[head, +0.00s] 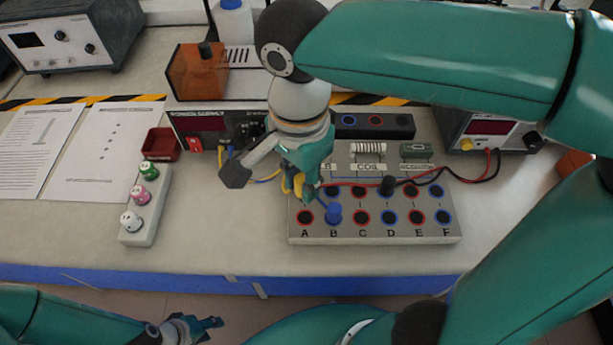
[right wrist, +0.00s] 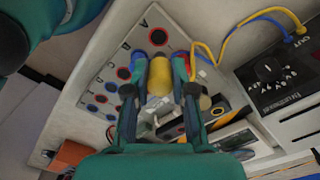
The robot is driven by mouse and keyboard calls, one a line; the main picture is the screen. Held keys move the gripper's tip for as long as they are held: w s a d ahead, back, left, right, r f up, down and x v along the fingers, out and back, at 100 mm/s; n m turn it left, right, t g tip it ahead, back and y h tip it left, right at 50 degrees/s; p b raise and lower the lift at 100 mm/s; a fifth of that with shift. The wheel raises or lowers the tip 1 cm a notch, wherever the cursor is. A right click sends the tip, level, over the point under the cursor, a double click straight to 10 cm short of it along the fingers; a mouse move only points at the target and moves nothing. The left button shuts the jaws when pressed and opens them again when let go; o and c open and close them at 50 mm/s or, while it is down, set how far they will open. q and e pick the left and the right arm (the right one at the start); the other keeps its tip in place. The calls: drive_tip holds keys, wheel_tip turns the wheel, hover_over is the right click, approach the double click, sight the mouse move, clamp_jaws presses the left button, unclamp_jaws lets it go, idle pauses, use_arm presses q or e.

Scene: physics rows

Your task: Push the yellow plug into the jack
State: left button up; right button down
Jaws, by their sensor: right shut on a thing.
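The yellow plug (right wrist: 160,76) is held between the fingertips of my right gripper (right wrist: 160,70), which is shut on it. In the head view, the yellow plug (head: 287,186) shows partly behind my right gripper (head: 298,186), over the left end of the jack board (head: 375,237). The board has two rows of jacks lettered A to F. In the right wrist view, the front A jack (right wrist: 157,37) is open and empty, just beyond the plug. The plug's tip and the spot under it are hidden. My left gripper (head: 205,326) is low at the front, empty, its fingers apart.
A blue plug (head: 334,213) stands in the front B jack, close to my right gripper. A black plug (head: 388,185) stands in the back row at D. Cables run behind the board. A grey strip with knobs (head: 140,237) lies left; bare bench separates it from the board.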

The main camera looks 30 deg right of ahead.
drive_tip(key=shift+s+d+f+b, duration=0.1)
drive_tip(key=shift+f+b, duration=2.2)
drive_tip(key=shift+f, duration=0.1)
drive_tip(key=shift+f+b, duration=0.4)
drive_tip(key=shift+f, duration=0.25)
drive_tip(key=shift+r, duration=0.1)
drive_tip(key=shift+s+f, duration=0.1)
drive_tip(key=shift+f, duration=0.1)
drive_tip(key=shift+f+b, duration=0.55)
drive_tip(key=shift+f, duration=0.5)
idle(0.3)
drive_tip(key=c, duration=0.9)
unclamp_jaws()
drive_tip(key=shift+o, duration=0.2)
drive_tip(key=o, duration=0.4)
drive_tip(key=shift+c, duration=0.2)
